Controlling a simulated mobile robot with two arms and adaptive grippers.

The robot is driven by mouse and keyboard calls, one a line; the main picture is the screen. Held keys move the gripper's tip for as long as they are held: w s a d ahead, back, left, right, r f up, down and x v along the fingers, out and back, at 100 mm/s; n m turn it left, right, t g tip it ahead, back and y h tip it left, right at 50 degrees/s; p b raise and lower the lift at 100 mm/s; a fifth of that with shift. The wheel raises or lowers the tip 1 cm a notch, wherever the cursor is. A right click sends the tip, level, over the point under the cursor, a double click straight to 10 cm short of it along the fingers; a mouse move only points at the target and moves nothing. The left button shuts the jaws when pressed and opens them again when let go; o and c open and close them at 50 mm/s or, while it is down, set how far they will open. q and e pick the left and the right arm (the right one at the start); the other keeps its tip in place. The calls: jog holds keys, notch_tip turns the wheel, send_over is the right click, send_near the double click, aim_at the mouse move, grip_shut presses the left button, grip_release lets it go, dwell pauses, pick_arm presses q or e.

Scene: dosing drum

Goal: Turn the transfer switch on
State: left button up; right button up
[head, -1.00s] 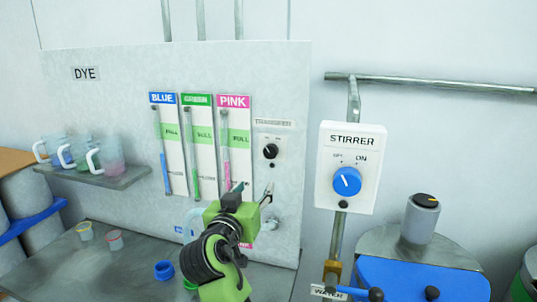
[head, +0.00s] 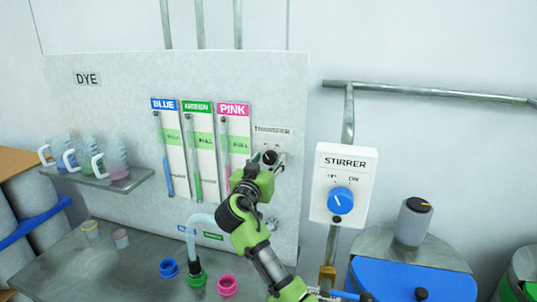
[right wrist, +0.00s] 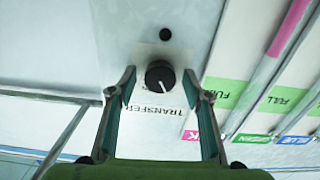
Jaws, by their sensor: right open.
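The transfer switch is a small black round knob (head: 270,157) on a light plate under a TRANSFER label (head: 273,130), on the dye panel. My right gripper (head: 262,164) is open, right at the switch in the head view, partly covering its plate. In the right wrist view, which is upside down, the knob (right wrist: 160,76) lies between the two open fingertips (right wrist: 159,84), with a gap on each side. A short white pointer mark shows on the knob, but I cannot tell which position it marks. My left gripper is not in view.
Blue, green and pink gauges (head: 198,150) stand just left of the switch. To the right is a STIRRER box (head: 343,183) with a blue knob. Below are a hose (head: 200,219) and coloured rings (head: 228,285) on the bench. Cups (head: 118,160) stand on a shelf at left.

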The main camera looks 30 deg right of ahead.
jog(key=shift+w+d, duration=0.2)
jog(key=c, duration=1.1)
